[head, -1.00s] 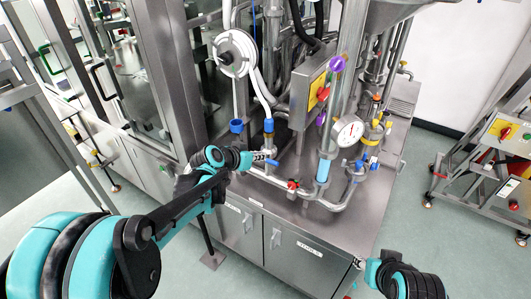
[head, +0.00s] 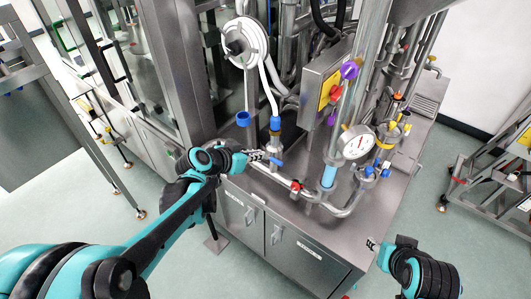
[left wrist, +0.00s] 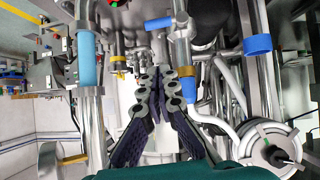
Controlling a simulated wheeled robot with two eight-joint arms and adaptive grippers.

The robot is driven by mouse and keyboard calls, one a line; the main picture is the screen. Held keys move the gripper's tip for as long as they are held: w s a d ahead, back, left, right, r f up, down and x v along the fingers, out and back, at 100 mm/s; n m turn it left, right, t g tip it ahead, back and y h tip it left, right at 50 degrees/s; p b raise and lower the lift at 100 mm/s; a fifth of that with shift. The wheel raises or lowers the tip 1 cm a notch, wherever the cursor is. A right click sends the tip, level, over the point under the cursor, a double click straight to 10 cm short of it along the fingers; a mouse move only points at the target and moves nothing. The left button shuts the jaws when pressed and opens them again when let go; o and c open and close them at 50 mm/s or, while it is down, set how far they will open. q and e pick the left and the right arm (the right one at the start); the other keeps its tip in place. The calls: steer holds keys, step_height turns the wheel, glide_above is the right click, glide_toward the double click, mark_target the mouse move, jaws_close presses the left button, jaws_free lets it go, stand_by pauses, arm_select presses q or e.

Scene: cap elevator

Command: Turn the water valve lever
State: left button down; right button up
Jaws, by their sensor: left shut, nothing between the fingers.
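A blue valve lever (head: 276,161) sits on the steel piping low at the front of the machine. It also shows at the top of the left wrist view (left wrist: 158,23). My left gripper (head: 262,155) is just left of the lever in the head view, very close to it; whether they touch I cannot tell. In the left wrist view its fingers (left wrist: 160,72) are together with nothing between them, and the lever lies beyond their tips. My right gripper (head: 372,243) is at the lower right, by the cabinet's edge and away from the lever; its fingers are too small to read.
A red-handled valve (head: 296,186), a light-blue pipe section (head: 328,175) and a pressure gauge (head: 356,142) stand right of the lever. A vertical pipe with a blue collar (head: 275,124) rises just behind it. A white hose reel (head: 239,43) hangs above.

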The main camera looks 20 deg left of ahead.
arm_select(q)
steer(key=b, duration=0.3)
glide_above(278, 161)
steer(key=s+a, duration=0.2)
step_height(278, 161, down, 5)
steer(key=f, duration=0.3)
steer(key=shift+d+f+b, duration=0.3)
steer(key=shift+d+f, duration=0.05)
steer(key=shift+d+f+b, duration=0.2)
steer(key=shift+f+b, duration=0.55)
steer(key=shift+s+r, duration=0.1)
steer(key=shift+s, duration=0.05)
steer(key=shift+r, duration=0.1)
